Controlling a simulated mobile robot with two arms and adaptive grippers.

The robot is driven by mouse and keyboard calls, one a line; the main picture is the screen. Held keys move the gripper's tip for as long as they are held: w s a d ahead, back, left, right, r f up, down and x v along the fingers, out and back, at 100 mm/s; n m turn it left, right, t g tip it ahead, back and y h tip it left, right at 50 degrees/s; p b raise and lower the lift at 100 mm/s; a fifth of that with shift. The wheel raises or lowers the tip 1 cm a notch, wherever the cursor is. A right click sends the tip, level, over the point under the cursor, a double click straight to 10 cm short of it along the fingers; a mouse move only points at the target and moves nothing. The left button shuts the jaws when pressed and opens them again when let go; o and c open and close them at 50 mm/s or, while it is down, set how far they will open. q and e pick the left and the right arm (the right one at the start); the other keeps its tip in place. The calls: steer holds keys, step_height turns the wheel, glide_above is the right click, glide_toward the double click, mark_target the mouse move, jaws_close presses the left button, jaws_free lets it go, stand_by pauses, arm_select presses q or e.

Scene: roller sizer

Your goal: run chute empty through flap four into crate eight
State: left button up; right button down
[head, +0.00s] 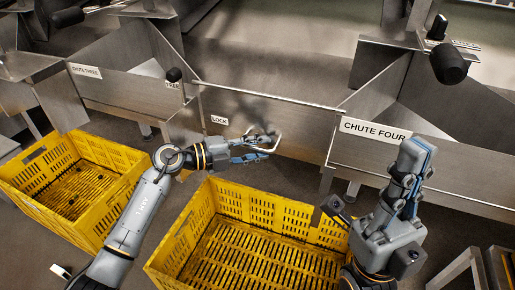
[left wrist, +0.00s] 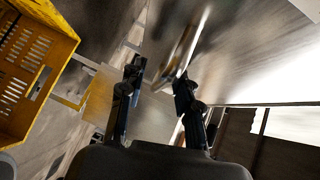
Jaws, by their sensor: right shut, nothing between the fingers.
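A "CHUTE FOUR" sign (head: 375,130) is on the metal front at right. To its left is a wide metal panel (head: 300,128) with a "LOCK" label (head: 219,120); I cannot tell for certain that it is flap four. A bent metal handle (head: 277,143) stands out from this panel. My left gripper (head: 262,146) is open at the handle. In the left wrist view the handle (left wrist: 186,45) shows just beyond and between the fingertips (left wrist: 158,78). My right gripper (head: 414,158) is shut and empty, pointing up before the chute four front. A yellow crate (head: 163,257) below looks empty; its number is not visible.
Another yellow crate (head: 30,160) at left holds a few small dark pieces, below a "CHUTE THREE" sign (head: 86,71). A black knob (head: 173,75) is above a "FREE" label (head: 172,86). Another black knob (head: 449,63) is at upper right. Metal legs stand behind the crates.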

arm_select(q)
jaws_close()
